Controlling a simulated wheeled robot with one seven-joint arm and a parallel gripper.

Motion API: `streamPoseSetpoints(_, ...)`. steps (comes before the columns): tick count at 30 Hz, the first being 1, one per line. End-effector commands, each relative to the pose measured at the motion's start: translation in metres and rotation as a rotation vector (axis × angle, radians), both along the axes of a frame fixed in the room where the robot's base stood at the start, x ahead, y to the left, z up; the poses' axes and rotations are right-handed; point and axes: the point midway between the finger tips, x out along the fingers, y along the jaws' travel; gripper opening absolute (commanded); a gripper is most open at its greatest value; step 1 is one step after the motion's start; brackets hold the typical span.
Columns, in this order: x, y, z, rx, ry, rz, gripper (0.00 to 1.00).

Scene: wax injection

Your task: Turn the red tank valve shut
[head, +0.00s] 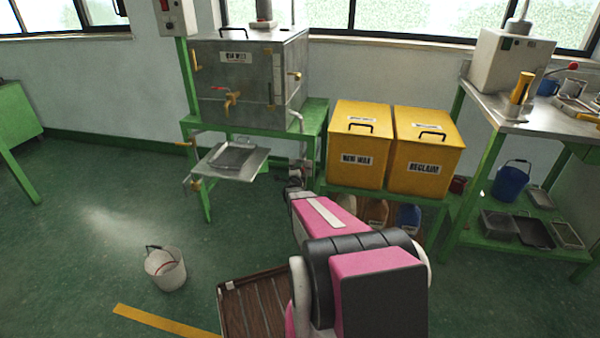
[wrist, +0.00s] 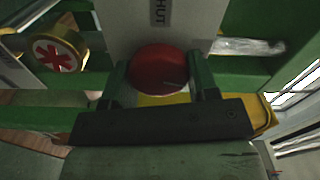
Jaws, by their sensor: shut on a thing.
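In the wrist view, a round red knob (wrist: 158,66), which I take to be the red tank valve, sits below a pale plate (wrist: 185,25) with dark letters, "HUT" readable. My gripper (wrist: 158,82) has one finger on each side of the knob and is shut on it. How far the knob is turned cannot be told. In the head view my gripper (head: 294,183) is low beside the right legs of the tank stand and small; the knob is hidden there. The grey metal tank (head: 245,80) stands on a green frame, with a brass tap on its front.
A brass-coloured round part with a red cross (wrist: 57,52) is left of the knob. Green bars run close around my gripper. Yellow bins (head: 355,145) stand right of the tank. A white bucket (head: 165,268) and a brown slatted crate (head: 250,305) are on the floor.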

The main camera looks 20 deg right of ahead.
Motion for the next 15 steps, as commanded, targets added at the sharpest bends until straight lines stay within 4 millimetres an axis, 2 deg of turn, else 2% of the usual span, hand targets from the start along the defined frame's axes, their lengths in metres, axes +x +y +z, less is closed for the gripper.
streamPoseSetpoints(15, 0.0003, 0.0017, 0.0014, -0.406, 0.276, 0.002, 0.30)
